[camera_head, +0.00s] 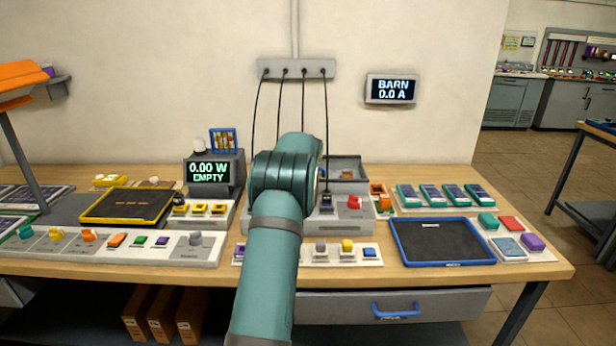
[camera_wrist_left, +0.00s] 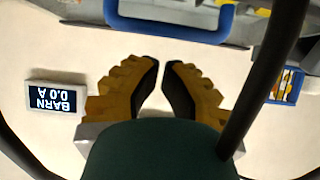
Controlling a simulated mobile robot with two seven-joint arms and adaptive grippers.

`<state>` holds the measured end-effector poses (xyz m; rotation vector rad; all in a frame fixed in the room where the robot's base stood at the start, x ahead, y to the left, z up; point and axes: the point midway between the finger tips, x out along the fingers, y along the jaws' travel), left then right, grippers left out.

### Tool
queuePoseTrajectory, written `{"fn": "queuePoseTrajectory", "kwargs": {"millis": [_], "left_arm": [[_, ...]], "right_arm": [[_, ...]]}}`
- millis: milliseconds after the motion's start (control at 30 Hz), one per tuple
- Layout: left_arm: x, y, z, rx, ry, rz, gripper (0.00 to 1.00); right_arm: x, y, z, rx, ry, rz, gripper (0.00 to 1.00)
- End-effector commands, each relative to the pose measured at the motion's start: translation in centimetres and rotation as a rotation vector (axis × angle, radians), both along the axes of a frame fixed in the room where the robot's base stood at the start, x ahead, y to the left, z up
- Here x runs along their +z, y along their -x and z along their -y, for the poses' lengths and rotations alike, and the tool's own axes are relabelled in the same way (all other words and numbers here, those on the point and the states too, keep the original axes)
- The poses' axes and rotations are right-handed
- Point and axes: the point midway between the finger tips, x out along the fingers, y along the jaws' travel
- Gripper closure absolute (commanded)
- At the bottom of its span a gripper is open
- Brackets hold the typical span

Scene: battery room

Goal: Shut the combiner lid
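A grey open-topped box (camera_head: 350,162), which looks like the combiner, stands at the back middle of the bench. Its left part is hidden behind my teal left arm, and I cannot make out its lid in the head view. In the left wrist view, which is upside down, a blue handle (camera_wrist_left: 170,32) on a grey part (camera_wrist_left: 180,10) shows at the top edge. I cannot tell whether that part is the lid. My left gripper (camera_wrist_left: 161,66) has its fingertips almost together with nothing between them. It is apart from the blue handle in the picture. My right gripper is not in view.
Black cables (camera_head: 326,125) hang from the wall strip (camera_head: 295,69) beside my arm. A white panel with a red knob (camera_head: 354,202) stands in front of the box. A blue-rimmed tray (camera_head: 391,240) lies right, a yellow-rimmed tray (camera_head: 84,215) left. The wall display (camera_head: 391,89) reads 0.0 A.

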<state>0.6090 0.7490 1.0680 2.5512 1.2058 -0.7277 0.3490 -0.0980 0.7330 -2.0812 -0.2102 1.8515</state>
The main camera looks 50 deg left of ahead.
Motion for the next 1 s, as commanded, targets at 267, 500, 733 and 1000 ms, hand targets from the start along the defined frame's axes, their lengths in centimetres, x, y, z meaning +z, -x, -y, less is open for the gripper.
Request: {"fn": "queuePoseTrajectory", "kwargs": {"millis": [267,500,733,1000], "left_arm": [[-1.8,2.2,2.7,-0.001,0.001,0.003,1.00],[-3.1,3.8,4.8,-0.001,0.000,0.003,1.00],[-3.7,4.7,5.7,0.001,-0.001,0.005,1.00],[-3.7,4.9,5.7,0.002,-0.002,0.005,1.00]], "right_arm": [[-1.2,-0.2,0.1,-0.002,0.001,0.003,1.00],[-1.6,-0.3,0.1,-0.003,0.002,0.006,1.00],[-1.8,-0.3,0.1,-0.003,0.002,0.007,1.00],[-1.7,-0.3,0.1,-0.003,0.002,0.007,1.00]]}}
